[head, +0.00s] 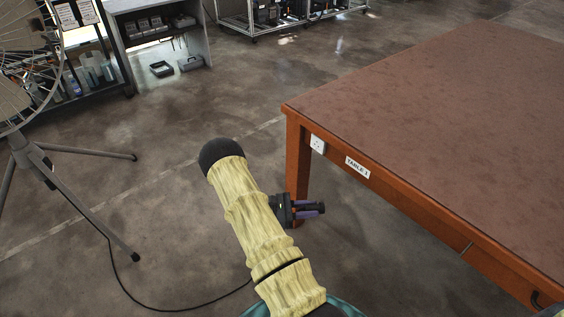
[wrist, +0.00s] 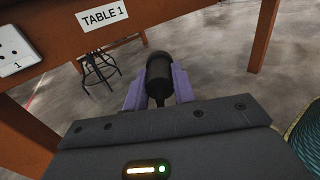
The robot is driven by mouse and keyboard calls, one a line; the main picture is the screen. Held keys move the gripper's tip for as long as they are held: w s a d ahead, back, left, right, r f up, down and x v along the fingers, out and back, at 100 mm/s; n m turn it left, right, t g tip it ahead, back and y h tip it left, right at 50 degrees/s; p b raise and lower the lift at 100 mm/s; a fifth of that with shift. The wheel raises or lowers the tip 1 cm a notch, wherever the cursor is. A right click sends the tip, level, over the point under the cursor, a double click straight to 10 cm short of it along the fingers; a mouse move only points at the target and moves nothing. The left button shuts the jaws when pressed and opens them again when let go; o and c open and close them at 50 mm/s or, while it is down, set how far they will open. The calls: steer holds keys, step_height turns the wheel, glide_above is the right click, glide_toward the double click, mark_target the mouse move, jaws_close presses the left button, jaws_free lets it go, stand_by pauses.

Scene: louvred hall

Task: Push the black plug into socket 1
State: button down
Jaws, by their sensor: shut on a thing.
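My gripper (head: 312,208) is beside the near left corner of the table in the head view, with its purple fingers shut on the black plug (wrist: 160,75). In the wrist view the plug's dark rounded body sits between the two fingers and points away from my gripper. Its pins cannot be made out. Socket 1 (head: 317,144) is a white plate on the table's wooden apron, near the corner. It also shows at the left edge of the wrist view (wrist: 14,52), marked "1" and partly cut off. The plug is apart from the socket, below it in the head view.
The table (head: 450,100) has a brown top and a "TABLE 1" label (head: 357,167) right of the socket. Its leg (head: 298,165) stands behind my gripper. A tripod stand (head: 60,185) is at left, and a dark cable (head: 180,308) lies on the floor. A stool (wrist: 98,68) shows under the table.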

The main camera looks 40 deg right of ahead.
steer(key=w+r+n+t+h, duration=0.1)
steer(key=w+r+n+t, duration=0.2)
steer(key=w+t, duration=0.2)
steer(key=w+r+n+t+h+p, duration=0.1)
steer(key=w+r+n+t, duration=0.3)
steer(key=w, duration=0.6)
steer(key=shift+w+d+r+t+h, duration=0.2)
steer(key=shift+d+t+h, duration=0.1)
steer(key=shift+t, duration=0.6)
steer(key=shift+s+d, duration=0.1)
steer(key=shift+d, duration=0.05)
steer(key=d+b, duration=0.1)
steer(key=d, duration=0.7)
steer(key=shift+w, duration=0.3)
steer(key=shift+a, duration=0.2)
steer(key=shift+a, duration=0.25)
steer(key=shift+d, duration=0.55)
steer(key=shift+d, duration=0.35)
